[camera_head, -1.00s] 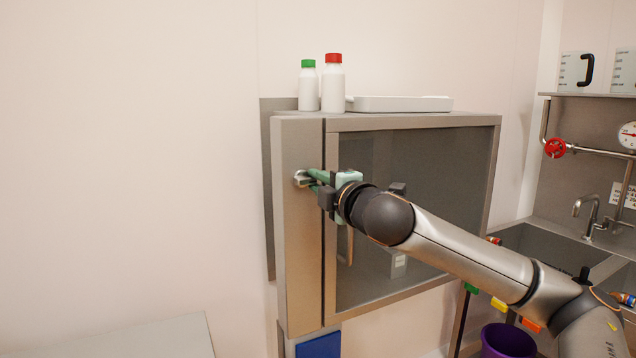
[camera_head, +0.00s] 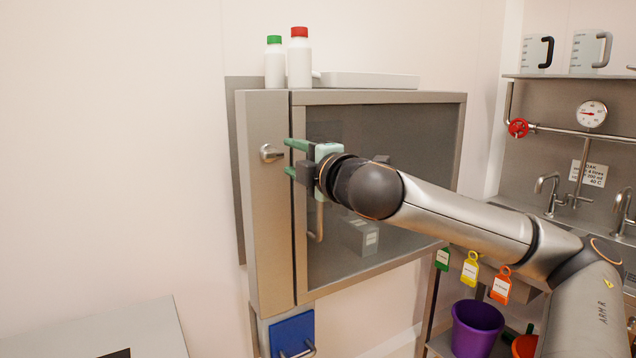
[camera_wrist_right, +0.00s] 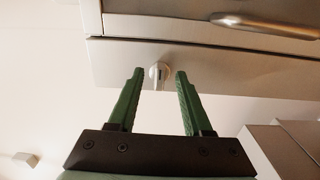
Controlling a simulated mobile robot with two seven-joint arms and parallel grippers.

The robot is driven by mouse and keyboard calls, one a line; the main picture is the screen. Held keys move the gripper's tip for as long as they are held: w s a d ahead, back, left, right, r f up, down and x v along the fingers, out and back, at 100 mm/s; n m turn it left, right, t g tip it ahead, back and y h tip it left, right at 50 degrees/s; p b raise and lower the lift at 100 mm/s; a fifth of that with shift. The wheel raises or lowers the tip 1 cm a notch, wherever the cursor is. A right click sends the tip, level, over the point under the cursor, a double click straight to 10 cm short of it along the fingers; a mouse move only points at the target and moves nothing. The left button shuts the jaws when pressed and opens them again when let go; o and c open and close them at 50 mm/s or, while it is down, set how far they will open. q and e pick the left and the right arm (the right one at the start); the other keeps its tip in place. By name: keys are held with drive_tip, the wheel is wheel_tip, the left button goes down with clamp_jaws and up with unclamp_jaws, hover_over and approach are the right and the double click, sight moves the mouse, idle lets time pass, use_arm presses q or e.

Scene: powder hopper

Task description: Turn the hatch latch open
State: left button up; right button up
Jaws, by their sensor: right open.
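The hatch latch (camera_head: 271,153) is a small silver knob on the grey frame strip left of the dark glass door. In the right wrist view the latch (camera_wrist_right: 159,75) shows between and just beyond the fingertips, apart from them. My right gripper (camera_head: 287,157) is open and empty, with green fingers to the right of the latch. Its fingers (camera_wrist_right: 158,74) stand on either side of the latch in the wrist view. The hatch door (camera_head: 345,125) looks closed. My left gripper is not in view.
White bottles with a green cap (camera_head: 275,63) and a red cap (camera_head: 299,60) stand on the cabinet beside a white tray (camera_head: 365,81). A vertical door handle (camera_head: 318,220) is below my gripper. A purple bucket (camera_head: 474,328) stands lower right.

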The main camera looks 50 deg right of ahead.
use_arm(q)
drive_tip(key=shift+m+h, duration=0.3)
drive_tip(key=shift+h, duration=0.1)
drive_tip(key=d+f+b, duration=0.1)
drive_tip(key=b, duration=0.1)
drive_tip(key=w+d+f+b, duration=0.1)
drive_tip(key=b, duration=0.1)
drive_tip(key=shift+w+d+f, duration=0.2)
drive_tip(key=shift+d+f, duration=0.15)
use_arm(e)
drive_tip(key=v, duration=0.8)
drive_tip(key=shift+s, duration=0.4)
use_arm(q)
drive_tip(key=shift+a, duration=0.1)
use_arm(e)
drive_tip(key=shift+a, duration=0.1)
